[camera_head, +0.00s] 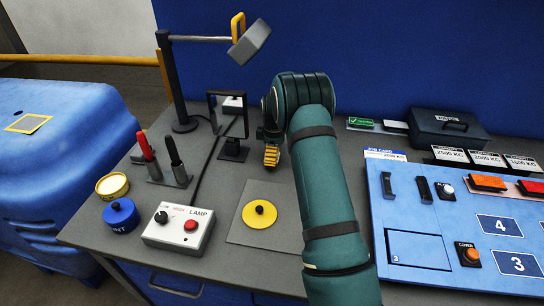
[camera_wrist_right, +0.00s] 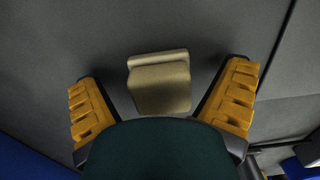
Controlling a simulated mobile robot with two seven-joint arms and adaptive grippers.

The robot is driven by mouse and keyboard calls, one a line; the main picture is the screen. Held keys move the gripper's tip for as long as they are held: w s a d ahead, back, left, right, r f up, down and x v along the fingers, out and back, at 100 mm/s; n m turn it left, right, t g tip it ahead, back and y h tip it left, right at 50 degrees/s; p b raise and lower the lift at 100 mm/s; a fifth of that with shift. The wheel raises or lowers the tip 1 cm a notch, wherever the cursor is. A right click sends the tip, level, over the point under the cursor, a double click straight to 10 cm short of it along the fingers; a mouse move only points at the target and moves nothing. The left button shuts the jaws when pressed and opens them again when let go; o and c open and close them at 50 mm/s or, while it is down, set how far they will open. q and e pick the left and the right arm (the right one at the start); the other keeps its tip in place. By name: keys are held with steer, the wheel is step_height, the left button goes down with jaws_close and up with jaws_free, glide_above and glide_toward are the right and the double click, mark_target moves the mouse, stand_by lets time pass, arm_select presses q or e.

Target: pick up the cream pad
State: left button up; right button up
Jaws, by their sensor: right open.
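The cream pad (camera_wrist_right: 160,86), a beige block with a raised ridge along its far edge, lies on the grey surface in the right wrist view. My right gripper (camera_wrist_right: 162,98) is open, with one orange-padded finger to each side of the pad and gaps between. I cannot tell how far above the pad the fingers are. In the head view my right gripper (camera_head: 271,155) points down over the back of the grey table, and the pad is not visible there, probably hidden by my arm. My left gripper is not in view.
A stand with a square frame (camera_head: 232,149) is just left of my right gripper. A lamp (camera_head: 249,42) on a post rises behind it. A yellow disc (camera_head: 259,214) on a grey plate and a lamp box (camera_head: 179,228) are in front. A blue panel (camera_head: 455,225) lies right.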

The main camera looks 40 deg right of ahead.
steer(key=shift+f, duration=0.15)
steer(key=c, duration=1.3)
step_height(320, 180, up, 10)
steer(key=shift+r+p, duration=0.1)
steer(key=shift+p, duration=0.55)
steer(key=o, duration=0.6)
steer(key=c, duration=0.6)
